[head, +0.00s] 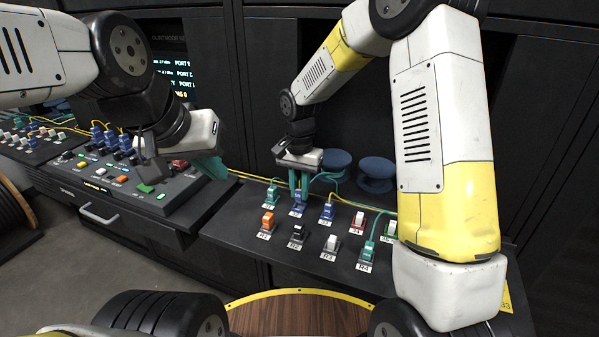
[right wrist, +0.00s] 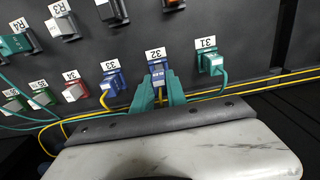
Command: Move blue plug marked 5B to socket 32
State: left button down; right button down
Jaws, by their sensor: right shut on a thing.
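The blue plug (right wrist: 158,73) sits at socket 32 in the right wrist view, just below the white 32 label (right wrist: 155,54), with a yellow cable running back from it. The mark on its face is too small to read. My right gripper (right wrist: 158,92) has its teal fingers shut on this plug, one on each side. In the head view, my right gripper (head: 298,182) reaches down to the blue plug (head: 297,205) in the back row. My left gripper (head: 210,166) hangs beside the left console; its fingers are partly hidden, so its opening is unclear.
A teal plug (right wrist: 211,62) at 31 and a blue plug (right wrist: 112,79) at 33 flank the held plug. Red and green plugs fill 34 and 35. The left console (head: 179,188) holds several blue plugs and coloured buttons. Yellow and teal cables run behind the sockets.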

jog(key=shift+f, duration=0.55)
jog(key=shift+s+f, duration=0.1)
jog(key=shift+f, duration=0.55)
dwell(0.5)
jog(key=c, duration=1.3)
grip_release()
jog(key=shift+o, duration=0.2)
jog(key=shift+r, duration=0.1)
notch_tip(320, 180, up, 8)
jog(key=shift+d+f, duration=0.1)
jog(key=s+d+r+n+t, duration=0.2)
jog(key=s+d+r, duration=0.35)
jog(key=r, duration=0.35)
jog(key=s+d+r+n+t+y, duration=0.1)
jog(key=s+d+r+t, duration=0.1)
jog(key=s, duration=0.5)
jog(key=s+d+r+n+t+y, duration=0.1)
jog(key=s+d+r+n+t, duration=0.1)
jog(key=s+d+r, duration=0.2)
jog(key=s+d, duration=0.2)
jog(key=s, duration=0.2)
jog(key=shift+s+d, duration=0.25)
jog(key=shift+s, duration=0.05)
